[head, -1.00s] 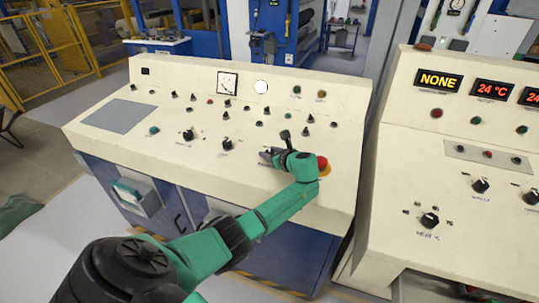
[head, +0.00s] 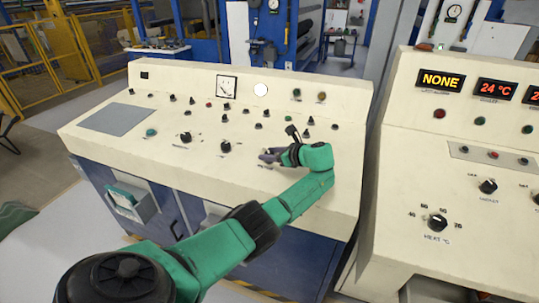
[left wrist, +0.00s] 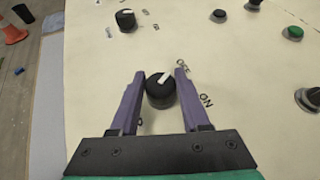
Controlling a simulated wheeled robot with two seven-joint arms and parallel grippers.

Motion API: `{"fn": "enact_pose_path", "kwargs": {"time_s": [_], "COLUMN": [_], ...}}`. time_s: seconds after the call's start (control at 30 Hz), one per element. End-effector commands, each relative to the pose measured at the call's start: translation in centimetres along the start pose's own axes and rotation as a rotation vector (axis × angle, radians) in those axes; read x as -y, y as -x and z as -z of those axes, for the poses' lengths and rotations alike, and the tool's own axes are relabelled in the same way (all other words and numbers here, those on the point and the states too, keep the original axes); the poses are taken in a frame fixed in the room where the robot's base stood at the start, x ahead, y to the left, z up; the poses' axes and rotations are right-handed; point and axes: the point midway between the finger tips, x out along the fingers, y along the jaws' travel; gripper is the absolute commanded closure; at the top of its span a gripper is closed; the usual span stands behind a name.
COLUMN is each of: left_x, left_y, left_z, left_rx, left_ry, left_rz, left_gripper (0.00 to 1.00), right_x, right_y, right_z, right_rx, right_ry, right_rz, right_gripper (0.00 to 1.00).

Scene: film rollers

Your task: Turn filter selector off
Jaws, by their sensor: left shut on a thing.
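The selector knob (left wrist: 160,92) is round and black with a white pointer mark, on the cream sloping panel. In the left wrist view it stands between the purple fingers of my left gripper (left wrist: 158,88), which is shut on it. Printed labels beside it look like OFF, above right, and ON, to the right. The white mark tilts up and right, towards the OFF label. In the head view my left gripper (head: 268,156) is low at the panel's right part and the knob is hidden there. My right gripper is not in view.
Other black knobs stand near, one at the upper left in the wrist view (left wrist: 125,20) and one at the right edge (left wrist: 308,99). A green button (left wrist: 292,32) is at the upper right. A second console (head: 400,175) with red displays stands to the right.

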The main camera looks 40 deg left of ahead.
Motion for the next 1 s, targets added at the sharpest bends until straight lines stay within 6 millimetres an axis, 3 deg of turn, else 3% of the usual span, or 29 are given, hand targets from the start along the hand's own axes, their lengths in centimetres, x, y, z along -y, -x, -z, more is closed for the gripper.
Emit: {"fn": "enact_pose_path", "kwargs": {"time_s": [0.03, 0.1, 0.4, 0.53, 0.67, 0.9, 1.0], "left_x": [0.0, 0.0, 0.0, 0.1, 0.1, 0.1, 0.0], "left_y": [0.0, 0.0, 0.0, 1.2, 4.3, 11.4, 13.3], "left_z": [0.0, 0.0, 0.0, 0.1, 0.2, 0.2, 0.2], "left_rx": [-0.001, -0.001, 0.000, -0.001, -0.003, -0.003, -0.002], "left_ry": [0.000, 0.000, -0.001, -0.001, 0.000, 0.001, 0.000], "left_rz": [-0.001, -0.001, 0.000, 0.003, 0.005, 0.005, 0.002], "left_gripper": [0.50, 0.24, 0.24, 0.24, 0.24, 0.24, 0.24], "right_x": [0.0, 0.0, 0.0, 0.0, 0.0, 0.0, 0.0], "right_y": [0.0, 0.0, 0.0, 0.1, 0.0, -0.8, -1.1], "right_z": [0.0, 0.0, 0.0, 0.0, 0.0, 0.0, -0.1], "right_rx": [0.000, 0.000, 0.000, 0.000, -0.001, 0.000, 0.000], "right_ry": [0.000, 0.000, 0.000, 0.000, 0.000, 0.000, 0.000], "right_rz": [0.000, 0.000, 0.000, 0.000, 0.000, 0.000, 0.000], "right_gripper": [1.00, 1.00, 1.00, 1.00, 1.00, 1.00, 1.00]}}
